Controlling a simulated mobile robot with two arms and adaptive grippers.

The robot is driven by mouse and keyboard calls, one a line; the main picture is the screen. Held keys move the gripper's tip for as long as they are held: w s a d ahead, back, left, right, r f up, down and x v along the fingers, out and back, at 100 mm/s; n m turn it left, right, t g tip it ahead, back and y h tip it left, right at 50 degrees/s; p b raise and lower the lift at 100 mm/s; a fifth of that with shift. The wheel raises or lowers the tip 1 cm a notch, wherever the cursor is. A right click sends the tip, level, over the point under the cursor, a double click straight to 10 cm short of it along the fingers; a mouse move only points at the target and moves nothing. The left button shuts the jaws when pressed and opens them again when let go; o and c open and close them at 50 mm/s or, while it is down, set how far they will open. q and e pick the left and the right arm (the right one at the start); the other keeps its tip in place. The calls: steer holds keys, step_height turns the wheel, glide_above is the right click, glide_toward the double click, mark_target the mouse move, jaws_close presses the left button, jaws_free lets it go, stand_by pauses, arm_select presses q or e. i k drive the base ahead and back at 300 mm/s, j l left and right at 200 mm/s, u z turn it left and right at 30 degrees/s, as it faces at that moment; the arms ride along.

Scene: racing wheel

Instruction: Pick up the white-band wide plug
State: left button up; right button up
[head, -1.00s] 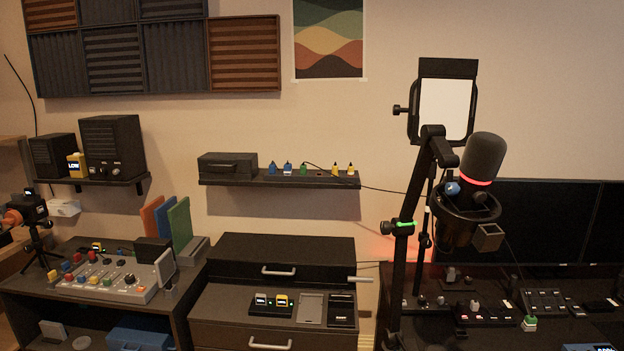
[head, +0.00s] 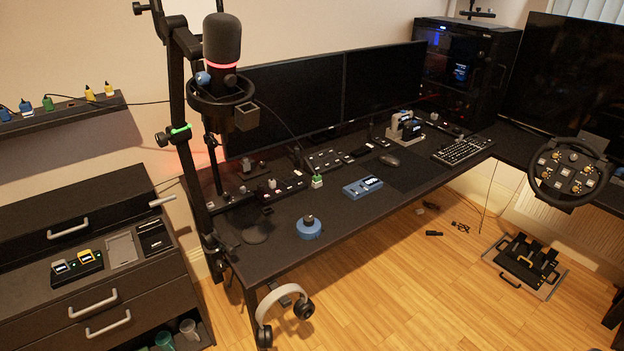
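I cannot make out for certain which item is the white-band wide plug. A small green piece with a white band (head: 317,181) stands on the dark desk (head: 282,229). On the wall shelf (head: 72,117) at the left stand small plug-like pieces: a blue one (head: 25,107), a green one (head: 47,103), a yellow one (head: 90,94) and a yellow one with a pale lower part (head: 109,89). Neither of my grippers is in the head view.
A microphone (head: 222,52) on a boom arm stands at the desk's left end. A blue knob (head: 309,227), a blue box (head: 362,187) and a keyboard (head: 463,149) are on the desk. Headphones (head: 283,312) hang at its front. Pedals (head: 525,262) sit on open wooden floor.

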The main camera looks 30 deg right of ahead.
mark_target(317, 178)
steer(key=i+l+u, duration=0.1)
steer(key=l, duration=0.3)
steer(key=i+l+u, duration=0.1)
steer(key=l, duration=0.25)
steer(key=i+l+u, duration=0.1)
steer(key=l, duration=0.35)
steer(key=i+l+u, duration=0.1)
steer(key=l, duration=0.3)
steer(key=i, duration=0.1)
